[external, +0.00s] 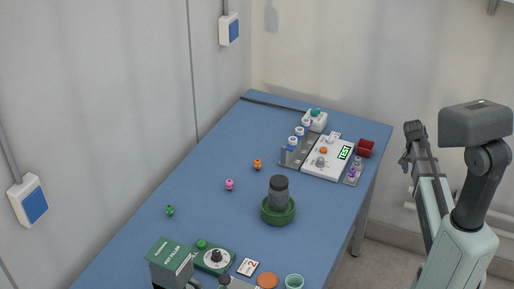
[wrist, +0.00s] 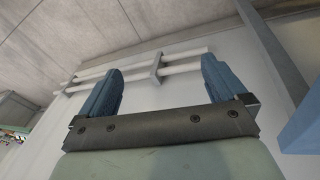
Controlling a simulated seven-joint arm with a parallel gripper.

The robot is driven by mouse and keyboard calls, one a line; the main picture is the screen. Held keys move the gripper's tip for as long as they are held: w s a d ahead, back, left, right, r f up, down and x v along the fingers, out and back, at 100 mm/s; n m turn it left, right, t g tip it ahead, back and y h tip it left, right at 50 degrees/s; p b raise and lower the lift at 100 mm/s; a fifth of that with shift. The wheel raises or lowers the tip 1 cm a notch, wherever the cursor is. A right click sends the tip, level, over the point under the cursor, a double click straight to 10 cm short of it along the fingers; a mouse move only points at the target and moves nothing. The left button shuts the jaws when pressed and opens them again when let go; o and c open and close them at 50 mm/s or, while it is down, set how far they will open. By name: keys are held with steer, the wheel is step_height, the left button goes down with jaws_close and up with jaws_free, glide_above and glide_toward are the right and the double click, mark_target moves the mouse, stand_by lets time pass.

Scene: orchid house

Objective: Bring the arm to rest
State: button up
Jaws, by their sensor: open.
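My gripper (wrist: 160,88) is open and empty in the wrist view, its two blue fingers apart with only wall and white pipes behind them. In the external view my arm stands at the right, beyond the table's right edge. My gripper (external: 404,160) there is at the end of the raised arm, clear of the table and touching nothing. The fingers are small and partly hidden in that view.
The blue table (external: 215,190) holds a dark jar in a green dish (external: 278,212), a white device (external: 328,160), a red box (external: 366,148), several small coloured pieces and a green box (external: 170,262). White pipes (wrist: 180,70) run along the wall.

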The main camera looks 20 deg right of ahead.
steer(key=s+a+f+n+g+y, duration=0.1)
steer(key=s+a+f+n, duration=0.1)
steer(key=s+a+f, duration=0.5)
steer(key=s+a+f+n+g, duration=0.15)
steer(key=a+f, duration=0.35)
steer(key=f, duration=0.5)
steer(key=s+a+f+n+y, duration=0.1)
steer(key=s+a+f+n, duration=0.25)
steer(key=a+f, duration=0.4)
steer(key=s+a+f+n+g, duration=0.1)
steer(key=s+a+f, duration=0.2)
steer(key=s, duration=0.5)
steer(key=s+a+f+n+g, duration=0.1)
steer(key=s+a+f, duration=0.3)
steer(key=s+f, duration=0.2)
steer(key=s+a+f+n+g+y, duration=0.1)
steer(key=s+f, duration=0.4)
steer(key=s, duration=0.5)
steer(key=a+n, duration=0.1)
steer(key=a, duration=0.1)
steer(key=shift+s+a, duration=0.35)
steer(key=shift+s, duration=0.05)
